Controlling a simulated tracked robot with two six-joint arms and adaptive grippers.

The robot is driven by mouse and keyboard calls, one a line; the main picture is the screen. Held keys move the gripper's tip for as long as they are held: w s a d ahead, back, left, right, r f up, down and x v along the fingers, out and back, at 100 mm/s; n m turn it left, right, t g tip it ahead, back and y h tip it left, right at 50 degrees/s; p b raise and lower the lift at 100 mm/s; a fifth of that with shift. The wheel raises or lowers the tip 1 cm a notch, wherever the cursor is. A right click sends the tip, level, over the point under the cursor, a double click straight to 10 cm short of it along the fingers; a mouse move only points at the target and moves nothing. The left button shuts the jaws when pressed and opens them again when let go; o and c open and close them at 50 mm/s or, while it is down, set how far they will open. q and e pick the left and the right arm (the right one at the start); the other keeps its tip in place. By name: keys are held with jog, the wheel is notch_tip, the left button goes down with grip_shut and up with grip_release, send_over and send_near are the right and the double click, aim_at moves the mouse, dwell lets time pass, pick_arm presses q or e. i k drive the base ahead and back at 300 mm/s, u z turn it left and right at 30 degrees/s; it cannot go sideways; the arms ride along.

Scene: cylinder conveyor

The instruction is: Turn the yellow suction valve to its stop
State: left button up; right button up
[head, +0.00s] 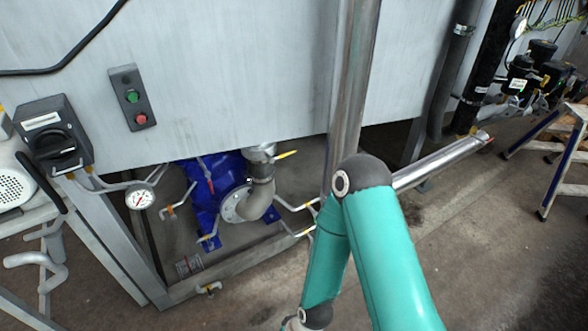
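A small yellow lever (286,155) sticks out to the right from the metal pipe fitting (262,165) above the blue pump (205,195), below the grey cabinet's lower edge. It looks like the suction valve's handle, roughly level and tilted slightly up at its right end. No gripper touches it. A teal arm of mine (385,240) rises from the bottom, bends at a dark joint and runs back down to the left. Its gripper lies outside the picture. My other arm and gripper do not show.
The grey cabinet (230,70) carries a green and red button box (131,97) and a black rotary switch (54,135). A round gauge (139,196) hangs left of the pump. A vertical metal post (350,90) stands right of the lever. Thin pipes surround the pump.

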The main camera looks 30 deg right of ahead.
aim_at(271, 159)
jog(key=z, duration=0.05)
jog(key=k, duration=0.6)
jog(key=z, duration=0.65)
jog(key=i, duration=0.25)
jog(key=z, duration=0.9)
jog(key=i, duration=1.05)
jog(key=u, duration=1.15)
jog(key=i, duration=1)
jog(key=z, duration=0.05)
